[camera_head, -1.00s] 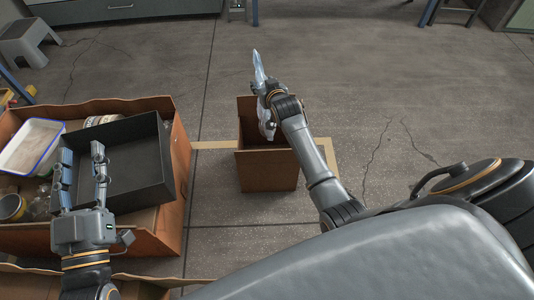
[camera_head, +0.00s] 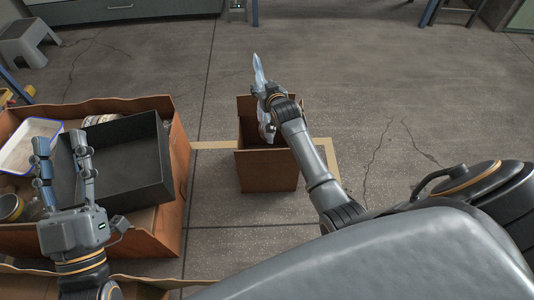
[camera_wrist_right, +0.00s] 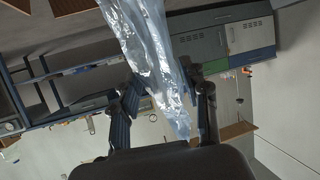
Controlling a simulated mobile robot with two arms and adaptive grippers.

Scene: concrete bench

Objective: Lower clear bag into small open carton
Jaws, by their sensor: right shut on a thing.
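The clear bag (camera_head: 259,70) is pinched in my right gripper (camera_head: 267,97); part of it sticks up past the fingers and a crumpled part hangs below, at the carton's opening. The small open carton (camera_head: 267,172) is brown and stands on the floor in the middle, partly covered by my right arm. In the right wrist view the bag (camera_wrist_right: 150,45) runs between the two fingers of my right gripper (camera_wrist_right: 166,95). I cannot tell how deep its lower end hangs. My left gripper (camera_head: 59,148) is open and empty above the large box at the left.
The large brown box (camera_head: 180,150) at the left holds a black bin (camera_head: 120,165), a white blue-rimmed tray (camera_head: 27,145) and jars. A grey stool (camera_head: 25,42) stands at the far left. Floor right of the small carton is clear.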

